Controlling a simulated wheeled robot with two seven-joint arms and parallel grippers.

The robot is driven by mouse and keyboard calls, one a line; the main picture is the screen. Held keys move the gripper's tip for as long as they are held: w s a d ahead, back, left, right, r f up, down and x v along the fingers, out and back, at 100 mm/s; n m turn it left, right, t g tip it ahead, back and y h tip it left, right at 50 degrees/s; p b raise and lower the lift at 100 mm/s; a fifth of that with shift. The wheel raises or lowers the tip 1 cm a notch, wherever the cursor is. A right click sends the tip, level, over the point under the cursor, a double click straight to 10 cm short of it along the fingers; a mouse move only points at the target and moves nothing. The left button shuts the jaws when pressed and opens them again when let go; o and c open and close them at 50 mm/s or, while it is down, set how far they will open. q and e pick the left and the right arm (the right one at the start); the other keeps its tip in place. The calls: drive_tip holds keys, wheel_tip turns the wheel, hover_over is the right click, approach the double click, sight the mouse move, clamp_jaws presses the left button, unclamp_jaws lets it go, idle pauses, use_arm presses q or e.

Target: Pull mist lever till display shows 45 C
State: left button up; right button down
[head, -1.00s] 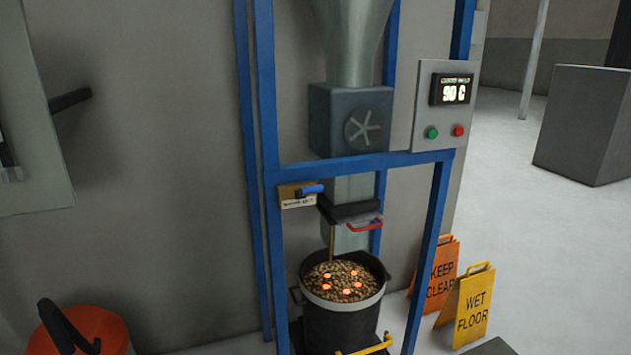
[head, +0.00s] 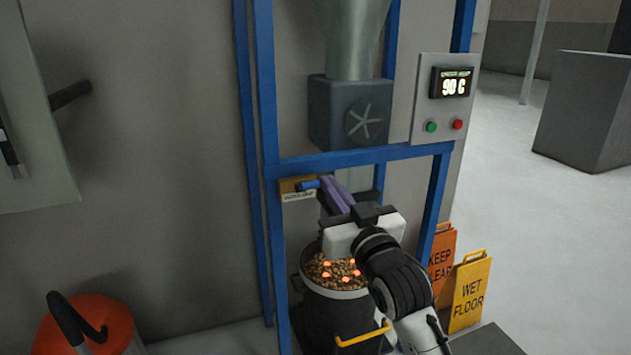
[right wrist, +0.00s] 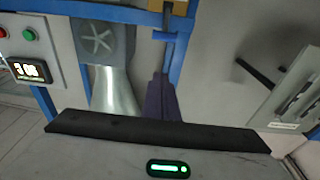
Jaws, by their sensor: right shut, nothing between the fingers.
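The mist lever (head: 308,185) is a short blue handle on a tan plate with a white label, fixed to the blue frame. It also shows in the right wrist view (right wrist: 165,36). The fingers also show in the right wrist view (right wrist: 161,92). I cannot tell whether they touch the lever. My left gripper is out of view.
A dark bucket (head: 335,310) of brown pellets with glowing orange ones stands below my right arm. Yellow (head: 470,293) and orange (head: 441,262) floor signs stand to the right. An orange-red bin (head: 95,325) is at lower left. Blue posts flank the chute.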

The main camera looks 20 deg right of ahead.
drive_tip(key=r, duration=0.1)
hover_over(316, 182)
drive_tip(key=shift+s+a+f+p, duration=0.1)
drive_tip(key=shift+s+f+p, duration=0.1)
drive_tip(key=shift+s+f, duration=0.3)
drive_tip(key=shift+s+a+f+p, duration=0.15)
drive_tip(key=shift+f, duration=0.6)
drive_tip(key=shift+s+a+f+p, duration=0.1)
drive_tip(key=shift+s+f+p, duration=0.1)
drive_tip(key=shift+s+f, duration=0.3)
drive_tip(key=shift+w+f, duration=0.15)
